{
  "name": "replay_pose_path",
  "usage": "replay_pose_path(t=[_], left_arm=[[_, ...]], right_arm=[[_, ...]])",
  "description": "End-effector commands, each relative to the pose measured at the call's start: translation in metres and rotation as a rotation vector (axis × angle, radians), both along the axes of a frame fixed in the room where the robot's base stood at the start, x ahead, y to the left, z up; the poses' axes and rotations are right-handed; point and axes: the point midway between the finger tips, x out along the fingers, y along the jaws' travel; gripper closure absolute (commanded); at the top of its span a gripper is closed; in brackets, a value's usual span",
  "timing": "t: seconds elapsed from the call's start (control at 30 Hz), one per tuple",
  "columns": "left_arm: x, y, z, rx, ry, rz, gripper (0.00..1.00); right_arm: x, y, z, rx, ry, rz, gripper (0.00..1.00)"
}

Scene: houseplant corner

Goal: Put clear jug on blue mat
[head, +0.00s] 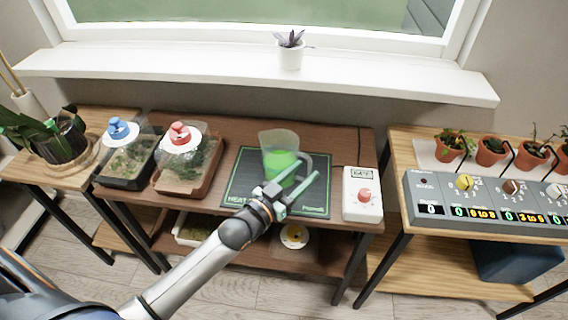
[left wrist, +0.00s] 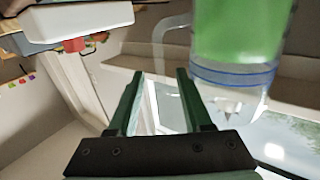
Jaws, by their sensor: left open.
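The clear jug (head: 279,146) holds green contents and stands upright on a dark mat (head: 240,183) with green lines and lettering. Its handle is on the right side. My left gripper (head: 302,172) is open, its fingers reaching toward the handle from the front. In the left wrist view the jug (left wrist: 235,40), with blue bands, fills the upper right. The handle shows ahead of the gap between my open fingers (left wrist: 160,74); I cannot tell whether they are around it. No mat that looks clearly blue is in view. My right gripper is not in view.
A white control box (head: 362,195) stands right of the mat. Left are two terrariums with a red knob (head: 180,133) and a blue knob (head: 119,128). A grey dial panel (head: 485,200) and potted plants (head: 490,151) are on the right table. A window sill (head: 180,72) runs behind.

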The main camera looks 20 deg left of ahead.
Motion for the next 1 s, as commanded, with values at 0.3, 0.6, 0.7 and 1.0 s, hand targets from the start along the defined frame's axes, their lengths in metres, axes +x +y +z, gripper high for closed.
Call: replay_pose_path(t=[0.3,0.6,0.7,1.0], left_arm=[[0.0165,-0.0046,-0.0016,0.001,0.002,0.001,0.50],[0.0160,-0.0044,-0.0016,0.001,0.002,0.001,0.72],[0.0159,-0.0043,-0.0016,0.001,0.002,0.001,0.83],[0.0159,-0.0042,-0.0016,0.001,0.002,0.001,1.00]], right_arm=[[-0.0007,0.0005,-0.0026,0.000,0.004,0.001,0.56],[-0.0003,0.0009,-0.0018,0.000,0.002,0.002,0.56],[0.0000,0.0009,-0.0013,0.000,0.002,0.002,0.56],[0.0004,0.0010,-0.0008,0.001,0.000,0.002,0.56]])
